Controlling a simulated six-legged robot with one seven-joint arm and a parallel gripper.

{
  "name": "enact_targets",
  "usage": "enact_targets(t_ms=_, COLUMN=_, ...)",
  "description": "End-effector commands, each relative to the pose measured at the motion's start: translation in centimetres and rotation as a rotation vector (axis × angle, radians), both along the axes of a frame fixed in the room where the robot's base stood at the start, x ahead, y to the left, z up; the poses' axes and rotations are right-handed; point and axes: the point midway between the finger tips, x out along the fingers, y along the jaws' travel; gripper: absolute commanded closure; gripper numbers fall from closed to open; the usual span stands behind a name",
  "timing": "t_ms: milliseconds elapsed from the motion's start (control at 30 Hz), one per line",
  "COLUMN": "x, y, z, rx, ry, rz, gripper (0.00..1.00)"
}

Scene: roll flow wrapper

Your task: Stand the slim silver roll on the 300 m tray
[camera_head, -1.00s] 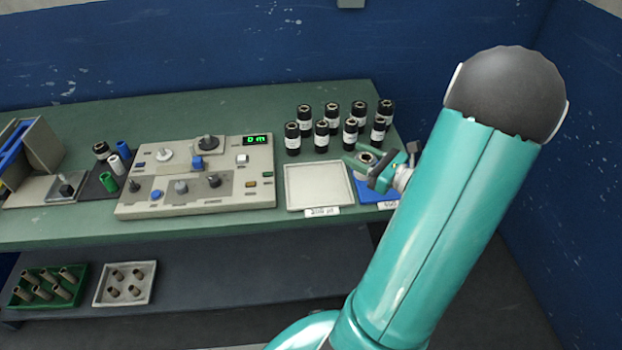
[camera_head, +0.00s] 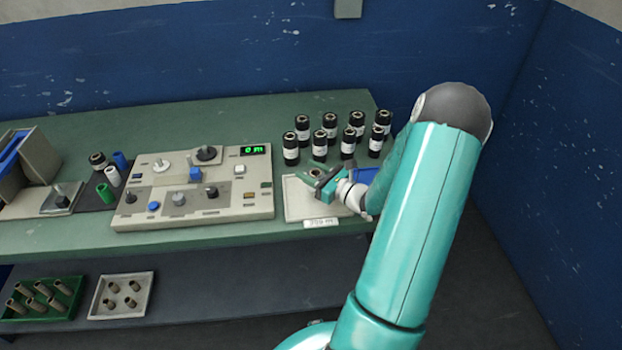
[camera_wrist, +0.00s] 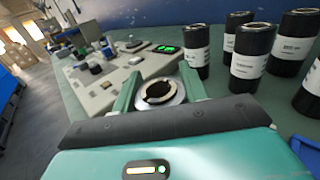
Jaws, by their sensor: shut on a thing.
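The slim silver roll (camera_wrist: 160,92) is between the two green fingers of my gripper (camera_wrist: 158,86), which is shut on it. Its pale ring-shaped end and dark hollow core face up; its lower part is hidden. In the head view, the roll's end (camera_head: 316,174) shows small between the fingers of my gripper (camera_head: 320,178). The white tray (camera_head: 296,208) lies at the bench's front edge, with a front label too blurred to read surely. I cannot tell whether the roll touches the tray.
Several black rolls with white labels (camera_head: 291,148) stand behind the tray. A blue tray (camera_head: 367,175) lies to its right, partly behind my arm. The control panel (camera_head: 190,210) with knobs and a lit green display is to its left. The white tray's left part is bare.

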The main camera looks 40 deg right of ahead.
Motion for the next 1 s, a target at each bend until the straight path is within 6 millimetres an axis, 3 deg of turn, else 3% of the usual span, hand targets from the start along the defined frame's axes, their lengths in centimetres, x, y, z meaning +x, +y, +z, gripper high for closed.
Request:
enact_targets(t_ms=200, x=0.0, y=0.0, z=-2.7, rx=0.002, ry=0.0, rz=0.0, gripper=0.85)
enact_targets(t_ms=567, x=-0.1, y=0.0, z=-3.1, rx=0.0, ry=0.0, rz=-0.001, gripper=0.85)
enact_targets(t_ms=600, x=-0.1, y=-0.1, z=-3.1, rx=0.0, ry=0.0, rz=-0.001, gripper=0.53)
enact_targets(t_ms=700, x=-0.1, y=-0.1, z=-3.1, rx=0.0, ry=0.0, rz=-0.001, gripper=0.35)
enact_targets(t_ms=1000, x=-0.1, y=-0.1, z=-3.0, rx=0.0, ry=0.0, rz=-0.001, gripper=0.35)
